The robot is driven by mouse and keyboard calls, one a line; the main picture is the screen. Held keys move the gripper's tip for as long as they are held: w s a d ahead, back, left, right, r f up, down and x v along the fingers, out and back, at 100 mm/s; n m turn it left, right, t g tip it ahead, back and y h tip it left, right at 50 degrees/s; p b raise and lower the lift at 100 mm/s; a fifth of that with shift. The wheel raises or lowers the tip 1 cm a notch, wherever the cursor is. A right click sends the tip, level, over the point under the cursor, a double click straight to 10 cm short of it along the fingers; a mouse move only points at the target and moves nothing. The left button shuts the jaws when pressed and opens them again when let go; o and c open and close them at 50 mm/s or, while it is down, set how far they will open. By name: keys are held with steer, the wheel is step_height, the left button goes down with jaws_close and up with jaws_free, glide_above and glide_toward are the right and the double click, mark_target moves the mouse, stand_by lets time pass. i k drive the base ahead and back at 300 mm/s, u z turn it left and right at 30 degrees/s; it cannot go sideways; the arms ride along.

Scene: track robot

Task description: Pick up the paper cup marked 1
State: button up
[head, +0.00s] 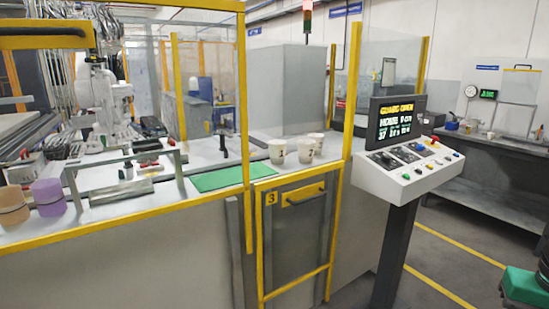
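Three pale paper cups stand upright in a group on the grey bench, right of the green mat: a left cup (277,151), a front right cup (306,151) and a back right cup (318,142) partly hidden behind it. Small dark marks show on their sides, but I cannot read them, so I cannot tell which is marked 1. My gripper is not in view.
A green mat (218,177) lies on the bench (120,215). Yellow posts (351,90) and clear panels border the cell. A gate (300,235) stands below the cups. A control console (407,170) stands right of it. A metal bracket (125,165) stands left of the mat.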

mark_target(277, 148)
steer(key=u, duration=0.05)
steer(key=i, duration=0.9)
steer(key=z, duration=0.05)
